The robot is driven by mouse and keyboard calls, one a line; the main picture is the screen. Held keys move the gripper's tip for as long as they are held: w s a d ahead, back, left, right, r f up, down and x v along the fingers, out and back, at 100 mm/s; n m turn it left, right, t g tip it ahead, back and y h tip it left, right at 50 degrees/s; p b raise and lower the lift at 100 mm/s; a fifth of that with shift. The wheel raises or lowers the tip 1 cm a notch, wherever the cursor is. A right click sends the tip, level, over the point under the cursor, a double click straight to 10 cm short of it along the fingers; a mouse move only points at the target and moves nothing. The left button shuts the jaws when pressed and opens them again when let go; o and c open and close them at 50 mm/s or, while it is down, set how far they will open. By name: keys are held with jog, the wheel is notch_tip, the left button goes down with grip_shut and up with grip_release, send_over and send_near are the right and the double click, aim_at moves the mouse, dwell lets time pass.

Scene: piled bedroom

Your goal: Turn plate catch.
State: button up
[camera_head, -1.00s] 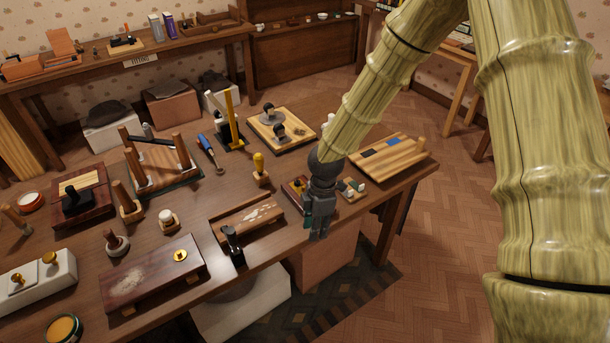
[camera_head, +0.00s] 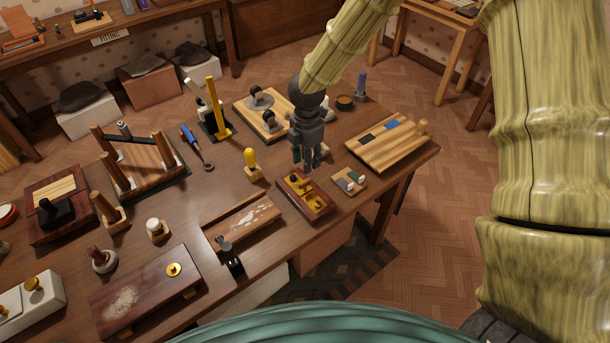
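My gripper (camera_head: 307,165) is dark grey and points down above the right part of the workbench. It hangs just behind a dark red tray (camera_head: 318,212) with brass-coloured pieces. Whether its fingers are open or shut is too small to tell. No part is plainly marked as the plate catch. Possible parts are a brass disc (camera_head: 173,269) with a small knob on a dark red box (camera_head: 148,292), and small white and green pieces on a light wooden plate (camera_head: 348,179) right of the tray. The gripper hides part of the bench behind it.
The workbench (camera_head: 190,218) is crowded. A yellow-handled stamp (camera_head: 251,164) stands left of my gripper, and a yellow upright post (camera_head: 217,105) stands behind it. A striped board (camera_head: 388,148) lies at the right edge. The floor (camera_head: 425,225) to the right is clear.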

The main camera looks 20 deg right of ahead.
aim_at(305, 181)
jog(key=shift+a+f+p, duration=0.2)
jog(key=shift+f+p, duration=1.15)
jog(key=shift+f, duration=3.3)
jog(key=shift+w, duration=0.1)
jog(key=shift+c, duration=0.2)
grip_shut()
